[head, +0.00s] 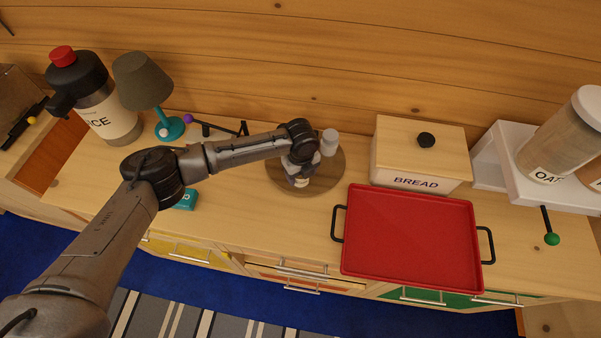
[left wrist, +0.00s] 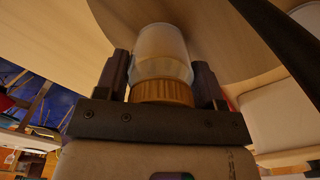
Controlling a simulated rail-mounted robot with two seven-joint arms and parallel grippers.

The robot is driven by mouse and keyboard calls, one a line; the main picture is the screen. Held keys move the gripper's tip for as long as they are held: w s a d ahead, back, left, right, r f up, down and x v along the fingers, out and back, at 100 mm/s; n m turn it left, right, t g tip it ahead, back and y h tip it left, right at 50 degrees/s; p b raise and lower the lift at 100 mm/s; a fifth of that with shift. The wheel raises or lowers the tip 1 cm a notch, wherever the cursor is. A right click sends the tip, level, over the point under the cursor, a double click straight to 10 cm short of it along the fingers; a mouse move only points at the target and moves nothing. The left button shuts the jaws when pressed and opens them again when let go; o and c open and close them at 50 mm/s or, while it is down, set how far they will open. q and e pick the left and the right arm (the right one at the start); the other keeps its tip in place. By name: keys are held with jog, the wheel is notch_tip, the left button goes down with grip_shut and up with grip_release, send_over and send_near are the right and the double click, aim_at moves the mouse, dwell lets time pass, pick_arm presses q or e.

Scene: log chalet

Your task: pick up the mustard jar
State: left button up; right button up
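My left gripper (head: 300,178) points down over a round wooden board (head: 277,178) on the counter. In the left wrist view a jar with a pale, translucent body (left wrist: 162,48) and a ribbed golden-brown lid (left wrist: 162,92) sits between the fingers of my left gripper (left wrist: 162,72). I take it for the mustard jar; no label shows. The fingers lie close against both sides, with hardly any gap. In the head view the gripper mostly hides this jar (head: 301,183). I cannot tell whether its base touches the board. My right gripper is not in view.
A pale grey container (head: 329,142) stands on the board close behind the gripper. A bread box (head: 415,150) and a red tray (head: 410,235) are to the right. A lamp (head: 143,82) and a large dispenser (head: 98,105) stand left. Bare counter lies between board and tray.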

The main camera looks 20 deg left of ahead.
pick_arm(q)
jog(key=c, duration=0.6)
jog(key=shift+r, duration=0.1)
jog(key=shift+c, duration=0.2)
